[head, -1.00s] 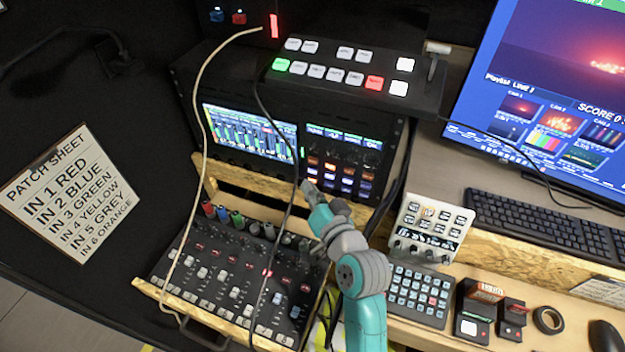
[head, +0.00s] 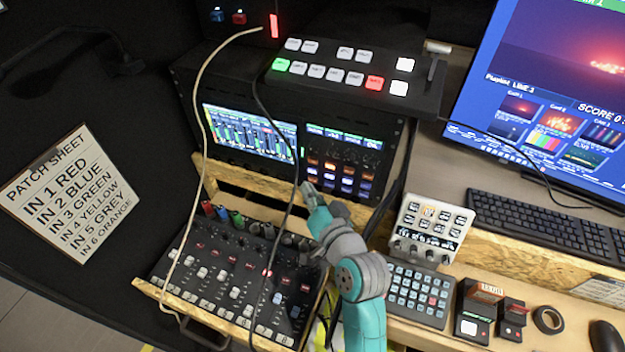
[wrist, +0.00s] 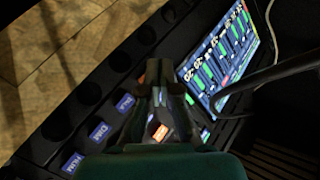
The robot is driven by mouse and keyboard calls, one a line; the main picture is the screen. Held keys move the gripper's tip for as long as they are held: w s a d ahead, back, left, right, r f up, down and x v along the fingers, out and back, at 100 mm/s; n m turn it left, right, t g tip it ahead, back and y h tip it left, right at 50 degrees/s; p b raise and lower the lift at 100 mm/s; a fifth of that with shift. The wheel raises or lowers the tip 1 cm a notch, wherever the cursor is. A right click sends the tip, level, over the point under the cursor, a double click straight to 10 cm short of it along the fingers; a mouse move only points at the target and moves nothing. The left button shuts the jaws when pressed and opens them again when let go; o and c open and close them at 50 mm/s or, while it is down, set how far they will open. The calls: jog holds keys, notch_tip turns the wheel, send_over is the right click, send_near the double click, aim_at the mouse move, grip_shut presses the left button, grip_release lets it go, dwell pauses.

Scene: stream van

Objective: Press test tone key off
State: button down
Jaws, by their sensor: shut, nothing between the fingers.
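The key panel (head: 341,178) stands in the rack, with rows of small lit keys, some orange and some blue-white. In the wrist view several blue keys (wrist: 98,131) run along the lower left, and an orange-lit key (wrist: 163,133) shows beside my fingers. I cannot read which key is the test tone key. My gripper (wrist: 158,72) is shut and empty, over the panel and hiding part of it. In the head view my gripper (head: 308,192) is at the panel's lower left edge. I cannot tell whether it touches a key.
A meter screen (head: 249,134) is left of the keys. A dark cable (head: 291,206) hangs close to my gripper. A fader mixer (head: 235,280) lies below, and a switcher (head: 345,75) sits above. A small white panel (head: 432,228) stands to the right.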

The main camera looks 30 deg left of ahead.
jog(key=shift+s, duration=0.25)
jog(key=s, duration=0.2)
jog(key=s+d, duration=0.1)
jog(key=s, duration=0.2)
jog(key=shift+s+d, duration=0.25)
jog(key=shift+s, duration=0.1)
dwell(0.6)
